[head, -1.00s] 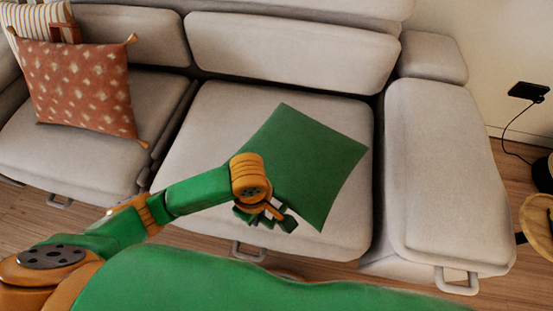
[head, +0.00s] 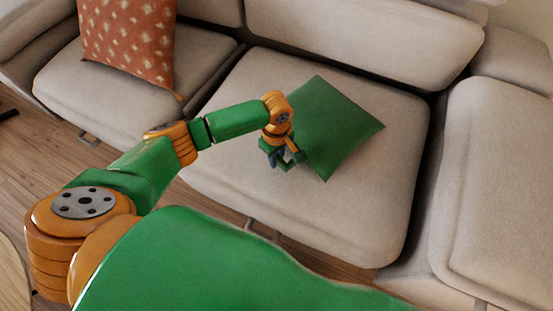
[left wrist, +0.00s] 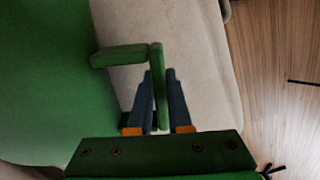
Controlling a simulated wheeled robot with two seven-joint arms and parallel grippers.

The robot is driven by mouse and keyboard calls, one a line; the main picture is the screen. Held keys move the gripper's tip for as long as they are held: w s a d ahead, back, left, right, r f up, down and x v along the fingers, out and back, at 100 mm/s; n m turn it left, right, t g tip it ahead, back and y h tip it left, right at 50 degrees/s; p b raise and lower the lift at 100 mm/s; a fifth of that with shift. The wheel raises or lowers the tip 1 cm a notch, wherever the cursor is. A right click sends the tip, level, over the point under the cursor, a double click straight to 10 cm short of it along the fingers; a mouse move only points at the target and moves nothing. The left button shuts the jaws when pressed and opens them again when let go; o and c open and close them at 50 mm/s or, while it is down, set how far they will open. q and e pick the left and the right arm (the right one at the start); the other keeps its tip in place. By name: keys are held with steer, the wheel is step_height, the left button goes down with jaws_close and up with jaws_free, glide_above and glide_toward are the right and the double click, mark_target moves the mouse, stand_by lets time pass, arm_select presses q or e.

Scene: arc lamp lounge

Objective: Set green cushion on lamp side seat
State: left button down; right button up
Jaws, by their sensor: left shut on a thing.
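The green cushion (head: 338,130) shows over the right-hand grey sofa seat (head: 370,215) in the head view, with bare seat around it. Whether its underside touches the seat is hard to tell. My left gripper (head: 286,158) is at the cushion's near left edge. In the left wrist view the cushion (left wrist: 45,80) fills the left side, and my left gripper (left wrist: 160,90) is shut on a narrow green strip, apparently a handle on the cushion's edge. My right gripper is out of view.
A rust patterned cushion (head: 130,40) leans on the left seat (head: 105,95). The sofa's backrest (head: 360,38) stands behind and a wide armrest (head: 500,190) at right. Wooden floor (head: 60,150) lies in front, with a round wooden edge (head: 10,275) at lower left.

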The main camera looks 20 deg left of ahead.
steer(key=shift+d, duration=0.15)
arm_select(q)
steer(key=c, duration=0.8)
jaws_free()
steer(key=shift+c, duration=0.2)
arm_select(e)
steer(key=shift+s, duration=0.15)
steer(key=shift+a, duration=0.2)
arm_select(q)
step_height(320, 180, up, 6)
steer(key=p, duration=0.3)
step_height(320, 180, up, 6)
steer(key=shift+s+f+p, duration=0.1)
steer(key=shift+f+p, duration=0.15)
steer(key=shift+p, duration=0.65)
steer(key=shift+r, duration=0.35)
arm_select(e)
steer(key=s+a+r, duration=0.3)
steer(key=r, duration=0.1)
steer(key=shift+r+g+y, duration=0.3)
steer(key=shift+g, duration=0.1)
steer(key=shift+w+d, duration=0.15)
